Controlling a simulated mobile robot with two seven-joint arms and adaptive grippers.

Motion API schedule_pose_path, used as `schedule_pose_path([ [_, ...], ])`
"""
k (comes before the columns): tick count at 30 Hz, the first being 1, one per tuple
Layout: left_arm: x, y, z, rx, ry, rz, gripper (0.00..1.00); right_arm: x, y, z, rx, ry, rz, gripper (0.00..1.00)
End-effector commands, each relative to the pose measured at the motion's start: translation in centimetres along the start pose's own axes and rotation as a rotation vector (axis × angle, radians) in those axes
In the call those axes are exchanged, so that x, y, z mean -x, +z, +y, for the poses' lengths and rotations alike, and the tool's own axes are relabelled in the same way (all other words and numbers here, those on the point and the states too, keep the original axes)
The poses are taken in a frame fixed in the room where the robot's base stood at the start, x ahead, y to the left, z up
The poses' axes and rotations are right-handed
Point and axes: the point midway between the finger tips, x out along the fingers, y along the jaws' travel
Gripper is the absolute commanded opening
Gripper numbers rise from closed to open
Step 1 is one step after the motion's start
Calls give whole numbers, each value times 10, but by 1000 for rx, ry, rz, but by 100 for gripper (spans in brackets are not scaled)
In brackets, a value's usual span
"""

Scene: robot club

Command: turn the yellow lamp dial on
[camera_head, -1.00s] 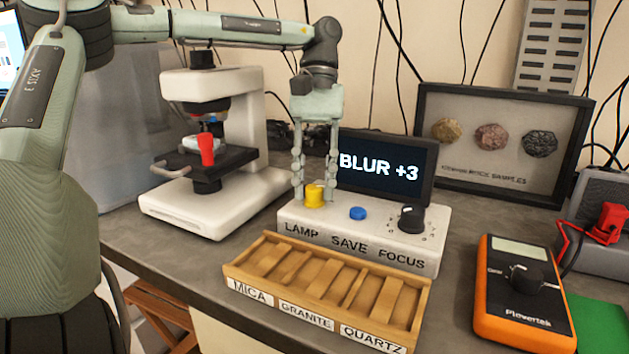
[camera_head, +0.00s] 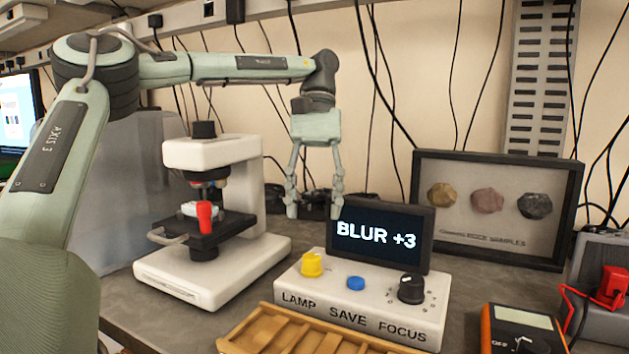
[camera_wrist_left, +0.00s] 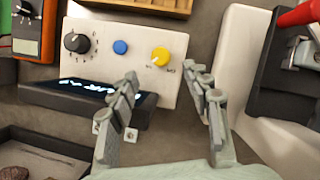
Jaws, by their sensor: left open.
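The yellow lamp dial (camera_head: 312,264) sits at the left end of the white control box (camera_head: 345,318), above the word LAMP. It also shows in the left wrist view (camera_wrist_left: 160,57), with its pointer line toward the lower left of that picture. My left gripper (camera_head: 314,212) is open and empty, above the dial and apart from it. In the left wrist view its fingers (camera_wrist_left: 165,84) are spread, with the dial beyond their tips. The screen (camera_head: 380,235) on the box reads BLUR +3. My right gripper is not in view.
A blue button (camera_head: 356,283) and a black focus knob (camera_head: 411,289) share the box. A white microscope (camera_head: 215,277) stands close to its left. A wooden tray (camera_head: 270,333) lies in front. A rock frame (camera_head: 497,248) and an orange meter (camera_head: 497,343) are at right.

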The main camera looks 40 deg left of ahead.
Motion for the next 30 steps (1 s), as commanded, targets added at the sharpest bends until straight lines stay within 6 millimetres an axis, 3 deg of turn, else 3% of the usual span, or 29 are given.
schedule_pose_path([
  [3, 22, -1, 0, 3, -1, 1, 48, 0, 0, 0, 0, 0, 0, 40],
  [9, 41, 0, 0, 1, -1, 0, 48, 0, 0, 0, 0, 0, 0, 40],
  [30, 43, 0, 0, 0, -1, -1, 48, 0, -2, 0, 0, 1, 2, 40],
])
